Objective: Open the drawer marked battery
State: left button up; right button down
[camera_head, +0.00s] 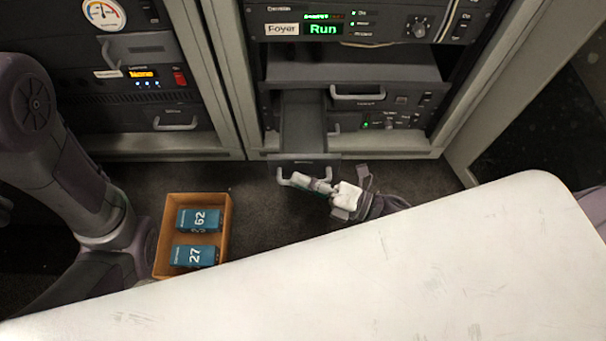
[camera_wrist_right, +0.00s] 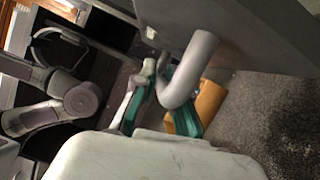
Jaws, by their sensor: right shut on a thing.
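A narrow grey drawer (camera_head: 303,125) stands pulled out from the lower part of the right rack. Its front carries a curved grey handle (camera_head: 290,178), which looms large in the right wrist view (camera_wrist_right: 197,65). I cannot read any marking on this drawer. My right gripper (camera_head: 322,187) is at the handle. In the right wrist view its green-padded fingers (camera_wrist_right: 160,98) are around the handle's end, shut on it. My left arm comes in from the left, but its gripper is not in view.
A cardboard box (camera_head: 228,222) with two blue packs, marked 62 (camera_head: 200,220) and 27 (camera_head: 193,256), is on the dark floor left of the drawer. A white tabletop (camera_head: 400,265) fills the front. Another drawer handle (camera_head: 357,93) is above right.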

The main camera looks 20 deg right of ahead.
jog(key=c, duration=1.2)
grip_release()
jog(key=shift+d, duration=0.1)
jog(key=v, duration=1.2)
